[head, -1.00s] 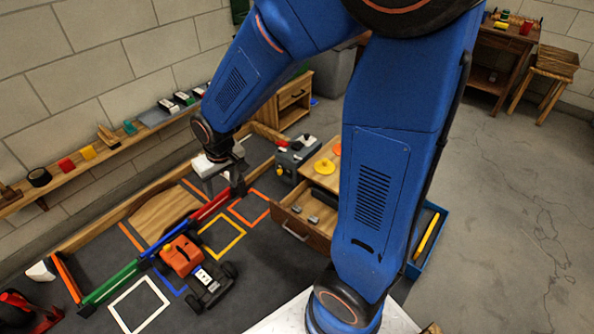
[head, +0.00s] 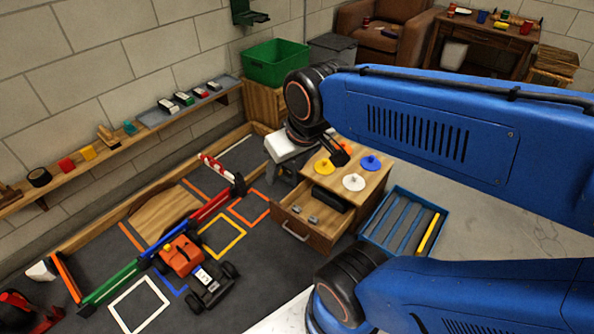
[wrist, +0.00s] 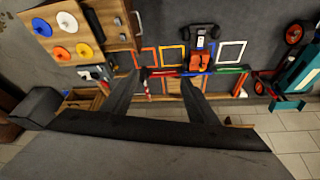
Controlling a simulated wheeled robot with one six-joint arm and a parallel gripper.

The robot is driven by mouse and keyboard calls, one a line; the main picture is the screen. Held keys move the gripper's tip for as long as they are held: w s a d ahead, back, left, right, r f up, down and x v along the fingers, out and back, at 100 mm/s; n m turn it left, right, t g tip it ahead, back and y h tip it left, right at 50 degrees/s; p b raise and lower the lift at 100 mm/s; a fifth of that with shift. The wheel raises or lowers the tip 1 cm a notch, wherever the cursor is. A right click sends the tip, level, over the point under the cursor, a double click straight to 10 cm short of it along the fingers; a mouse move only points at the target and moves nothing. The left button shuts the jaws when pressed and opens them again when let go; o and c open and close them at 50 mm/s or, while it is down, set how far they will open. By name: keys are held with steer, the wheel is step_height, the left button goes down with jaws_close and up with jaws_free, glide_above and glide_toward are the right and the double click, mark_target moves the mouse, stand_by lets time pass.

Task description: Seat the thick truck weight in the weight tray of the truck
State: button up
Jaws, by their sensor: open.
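The truck (head: 205,288), orange and black with a white patch, stands on the dark mat beside the coloured barrier; it also shows in the wrist view (wrist: 201,62). Small grey blocks lie in the open drawer (head: 290,232), one nearer the left (head: 297,209) and one to its right (head: 313,219). They may be truck weights; I cannot tell which is thick. The truck's weight tray is too small to make out. My gripper (head: 338,156) is above the cabinet top, apart from the truck and drawer. In the wrist view its fingers (wrist: 160,92) are spread and empty.
The cabinet top (head: 372,190) bears yellow, white, blue and orange discs. A blue tray (head: 440,216) with a yellow bar stands right of it. The red, blue and green barrier (head: 130,274) runs behind the truck. A wall shelf (head: 75,174) holds small items.

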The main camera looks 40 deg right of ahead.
steer(key=s, duration=0.3)
steer(key=shift+d+r, duration=0.4)
stand_by(1.0)
